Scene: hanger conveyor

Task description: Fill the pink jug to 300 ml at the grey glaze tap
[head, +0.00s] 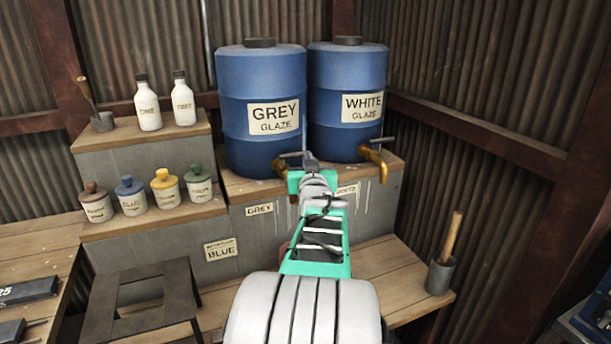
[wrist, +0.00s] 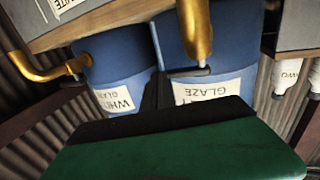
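The blue grey-glaze drum (head: 262,85) stands at the back, labelled GREY GLAZE. Its brass tap is mostly behind my gripper (head: 305,165) in the head view. In the wrist view, turned upside down, the brass tap (wrist: 197,28) and its dark lever (wrist: 188,72) show clearly. My gripper's dark fingers (wrist: 156,92) look shut together, with their tips close to one end of the lever; I cannot tell if they touch. No pink jug is clearly visible. A small pinkish patch (head: 286,246) shows left of my arm below the tap, mostly hidden; I cannot tell what it is.
The white-glaze drum (head: 346,95) and its brass tap (head: 374,158) stand close on the right. Several small glaze jars (head: 165,188) and two white bottles (head: 147,108) sit on steps at left. A grey pot (head: 439,276) with a wooden handle stands at the bench's right.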

